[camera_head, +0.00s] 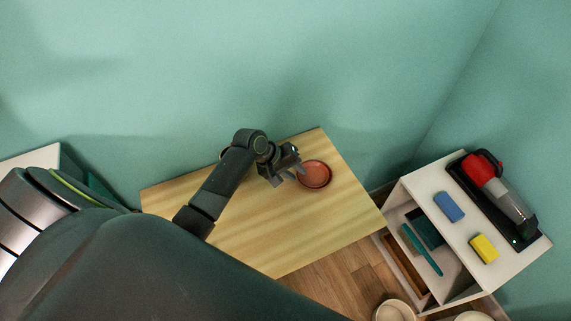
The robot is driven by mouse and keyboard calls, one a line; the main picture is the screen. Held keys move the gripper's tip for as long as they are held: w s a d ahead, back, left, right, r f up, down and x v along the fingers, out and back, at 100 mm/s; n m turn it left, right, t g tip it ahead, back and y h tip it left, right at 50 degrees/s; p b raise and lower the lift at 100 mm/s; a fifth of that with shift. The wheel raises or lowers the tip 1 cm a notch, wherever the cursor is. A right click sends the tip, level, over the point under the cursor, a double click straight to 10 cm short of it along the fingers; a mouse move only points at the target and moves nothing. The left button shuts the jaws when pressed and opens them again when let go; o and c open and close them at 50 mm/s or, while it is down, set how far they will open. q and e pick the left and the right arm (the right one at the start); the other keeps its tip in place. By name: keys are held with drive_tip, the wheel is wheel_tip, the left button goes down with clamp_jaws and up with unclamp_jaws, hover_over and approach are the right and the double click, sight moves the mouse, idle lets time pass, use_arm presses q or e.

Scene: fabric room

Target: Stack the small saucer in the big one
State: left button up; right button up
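A reddish-brown round saucer (316,176) lies on the wooden table (330,220), near its back right part. My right gripper is out of view.
A white shelf unit (425,185) stands right of the table, holding a blue block (448,207), a yellow block (484,248) and a red-and-grey handheld vacuum (497,187). Pale round containers (394,311) stand at the bottom. The table's front right is clear.

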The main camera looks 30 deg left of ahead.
use_arm(q)
drive_tip(key=b+v, duration=0.1)
drive_tip(key=v, duration=1)
drive_tip(key=shift+r, duration=0.25)
drive_tip(key=shift+s+a, duration=0.1)
